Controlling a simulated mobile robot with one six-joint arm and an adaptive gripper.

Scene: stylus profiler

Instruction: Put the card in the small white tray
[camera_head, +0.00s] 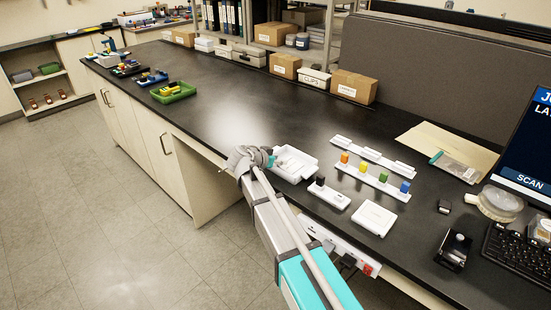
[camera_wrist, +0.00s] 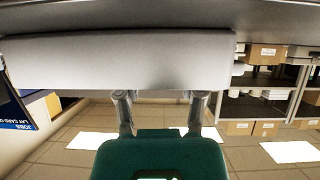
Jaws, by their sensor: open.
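My gripper (camera_head: 250,158) is over the bench's front edge, close to the left side of an open white tray (camera_head: 296,162). A smaller, flat, square white tray-like piece (camera_head: 374,218) lies farther right; I cannot tell for sure which is the small white tray. A flat, pale, clear-looking piece with a teal end (camera_head: 455,167) lies on a tan sheet at right, apart from my gripper. It may be the card, but is too small to identify surely. In the wrist view, my gripper (camera_wrist: 159,100) shows two separated fingers with nothing seen between them.
A white rack (camera_head: 372,180) with coloured blocks and a white block holder (camera_head: 328,194) stand between the trays. A monitor (camera_head: 530,140), a keyboard (camera_head: 518,254) and a black holder (camera_head: 454,250) are at right. Boxes (camera_head: 353,87) line the back. The bench's middle left is clear.

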